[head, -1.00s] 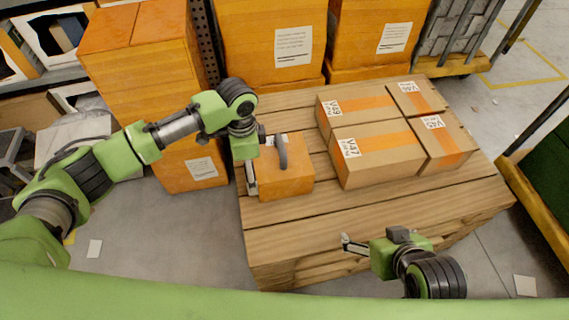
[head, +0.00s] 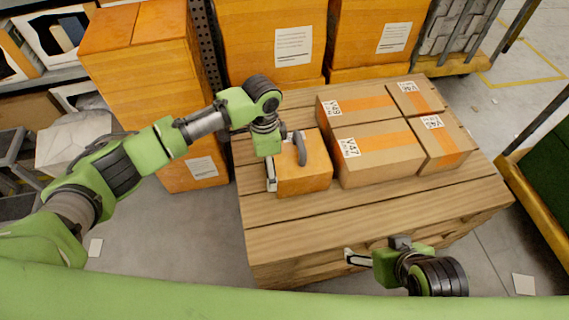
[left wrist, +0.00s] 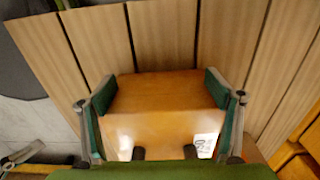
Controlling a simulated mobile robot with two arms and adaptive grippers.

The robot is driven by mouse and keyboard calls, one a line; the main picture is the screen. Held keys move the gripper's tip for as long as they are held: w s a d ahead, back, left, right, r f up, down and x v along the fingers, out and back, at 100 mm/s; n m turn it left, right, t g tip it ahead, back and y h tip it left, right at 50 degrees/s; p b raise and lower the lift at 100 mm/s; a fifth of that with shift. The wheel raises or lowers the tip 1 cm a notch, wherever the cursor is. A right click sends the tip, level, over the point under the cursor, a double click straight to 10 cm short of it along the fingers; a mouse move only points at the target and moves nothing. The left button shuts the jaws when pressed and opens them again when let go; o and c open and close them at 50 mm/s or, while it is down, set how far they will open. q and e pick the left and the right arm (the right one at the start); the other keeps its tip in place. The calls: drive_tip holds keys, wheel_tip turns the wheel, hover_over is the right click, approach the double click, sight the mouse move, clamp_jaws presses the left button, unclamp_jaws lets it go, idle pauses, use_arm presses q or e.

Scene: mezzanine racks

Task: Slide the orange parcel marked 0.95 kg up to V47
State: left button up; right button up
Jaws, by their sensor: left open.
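The orange parcel (head: 305,178) stands on the wooden pallet deck, just left of the brown box labelled V47 (head: 385,158). Any gap between them looks very small; I cannot tell whether they touch. My left gripper (head: 285,160) is over the parcel, its fingers at opposite sides. The left wrist view shows the parcel (left wrist: 160,100) between the two spread green-padded fingers of this gripper (left wrist: 160,88). The parcel's weight mark is not readable. My right gripper (head: 362,257) hangs near the pallet's front edge, away from the boxes; its jaw opening is unclear.
Behind V47 is box V49 (head: 350,108); two more taped boxes (head: 445,145) (head: 418,97) adjoin them on the right. The pallet (head: 370,210) is bare in front. Tall orange stacks (head: 150,90) (head: 270,40) stand left and behind. A cart (head: 540,185) is at right.

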sight(279, 163)
use_arm(q)
drive_tip(key=shift+w+d, duration=0.15)
drive_tip(key=shift+d, duration=0.25)
drive_tip(key=shift+w+d, duration=0.15)
drive_tip(key=shift+d, duration=0.35)
use_arm(e)
drive_tip(key=shift+w+a, duration=0.1)
use_arm(q)
drive_tip(key=shift+w+d, duration=0.15)
drive_tip(key=shift+d, duration=0.55)
use_arm(e)
drive_tip(key=shift+s, duration=0.2)
idle(0.5)
use_arm(q)
drive_tip(key=shift+r, duration=0.1)
